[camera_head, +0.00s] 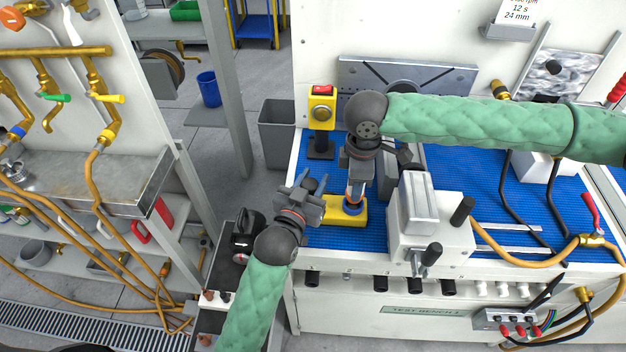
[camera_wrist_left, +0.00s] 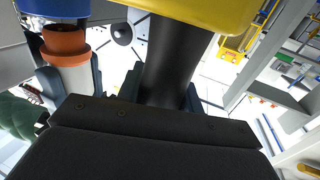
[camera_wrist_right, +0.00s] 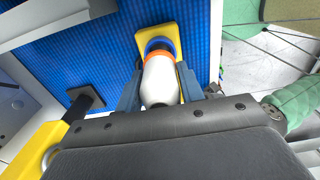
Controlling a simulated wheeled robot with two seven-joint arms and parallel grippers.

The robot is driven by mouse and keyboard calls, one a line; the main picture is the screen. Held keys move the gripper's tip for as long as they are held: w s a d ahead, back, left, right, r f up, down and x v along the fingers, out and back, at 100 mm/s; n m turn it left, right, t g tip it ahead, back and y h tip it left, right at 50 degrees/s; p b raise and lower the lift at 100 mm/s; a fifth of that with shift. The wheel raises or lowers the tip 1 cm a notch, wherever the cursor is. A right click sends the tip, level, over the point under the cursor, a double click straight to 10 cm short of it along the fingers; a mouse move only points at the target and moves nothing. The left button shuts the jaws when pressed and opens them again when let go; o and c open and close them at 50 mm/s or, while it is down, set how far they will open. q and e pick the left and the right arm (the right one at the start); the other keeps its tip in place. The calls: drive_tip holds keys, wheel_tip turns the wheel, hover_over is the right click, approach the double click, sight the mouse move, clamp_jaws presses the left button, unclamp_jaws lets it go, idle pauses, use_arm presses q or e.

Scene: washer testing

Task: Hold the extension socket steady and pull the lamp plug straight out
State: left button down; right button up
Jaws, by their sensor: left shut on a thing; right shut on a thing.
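The extension socket is a yellow block (camera_head: 346,212) with a blue round collar (camera_head: 354,208) on top, low on the blue mat. My left gripper (camera_head: 312,190) is shut on its dark, thick stub (camera_wrist_left: 175,60), which runs from the yellow body (camera_wrist_left: 200,8) between the fingers. The lamp plug (camera_wrist_right: 160,80) is a white body with an orange band, in line with the blue collar (camera_wrist_right: 158,45). My right gripper (camera_head: 356,178) is shut on the plug from above. In the left wrist view the orange band (camera_wrist_left: 64,44) is close to the collar; whether they touch I cannot tell.
A grey box device with black knobs (camera_head: 432,220) stands close right of the socket. A yellow post with a red button (camera_head: 321,108) stands behind. The blue mat (camera_head: 465,165) has bare room further right. The bench's left edge is near my left gripper.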

drive_tip(key=shift+r, duration=0.9)
use_arm(q)
drive_tip(key=c, duration=0.8)
unclamp_jaws()
drive_tip(key=shift+c, duration=0.2)
drive_tip(key=v, duration=1.2)
use_arm(e)
drive_tip(key=shift+s, duration=0.1)
